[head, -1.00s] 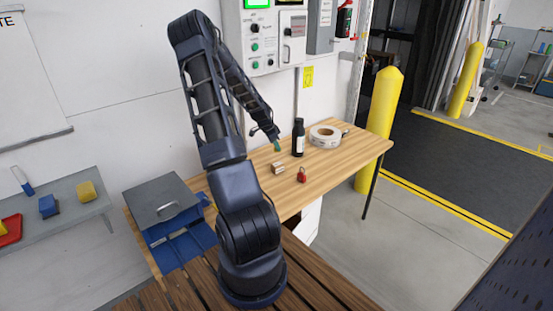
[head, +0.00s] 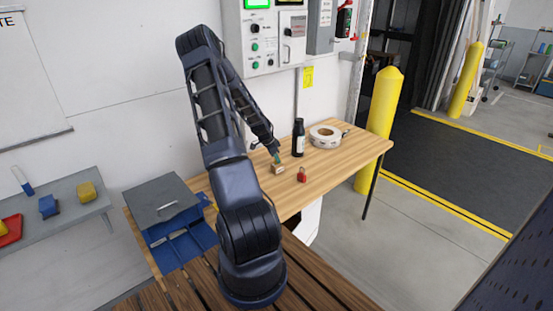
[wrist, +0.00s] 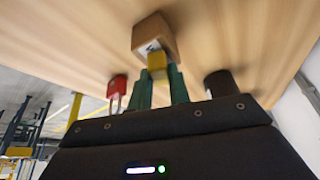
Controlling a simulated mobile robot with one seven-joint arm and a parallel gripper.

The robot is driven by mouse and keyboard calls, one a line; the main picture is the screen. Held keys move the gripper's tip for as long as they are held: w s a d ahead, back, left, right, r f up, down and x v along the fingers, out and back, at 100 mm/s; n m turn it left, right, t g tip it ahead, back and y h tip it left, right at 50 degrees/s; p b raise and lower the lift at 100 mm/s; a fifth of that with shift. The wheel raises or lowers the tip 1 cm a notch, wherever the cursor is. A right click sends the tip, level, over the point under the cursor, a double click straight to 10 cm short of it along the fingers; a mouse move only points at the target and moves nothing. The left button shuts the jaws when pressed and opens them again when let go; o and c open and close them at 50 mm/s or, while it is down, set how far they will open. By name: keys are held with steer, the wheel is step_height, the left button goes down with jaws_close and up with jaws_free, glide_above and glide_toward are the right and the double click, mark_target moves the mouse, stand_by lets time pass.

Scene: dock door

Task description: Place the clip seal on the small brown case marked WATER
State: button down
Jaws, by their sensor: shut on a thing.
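The small brown case (head: 278,169) sits on the wooden table in the head view. In the wrist view the brown case (wrist: 165,33) is just beyond my fingertips, with a dark mark on a pale patch on its near face; I cannot read it. My gripper (wrist: 160,76) has green fingers shut on a small yellow piece, the clip seal (wrist: 157,62). The seal overlaps the case's near edge in the picture; I cannot tell if they touch. In the head view my gripper (head: 276,155) is right at the case, and the seal is too small to make out.
A red padlock (head: 302,175) stands right of the case. A grey box with an open blue drawer (head: 180,247) is at left.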

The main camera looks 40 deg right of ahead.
steer(key=shift+f, duration=0.15)
steer(key=c, duration=1.3)
jaws_free()
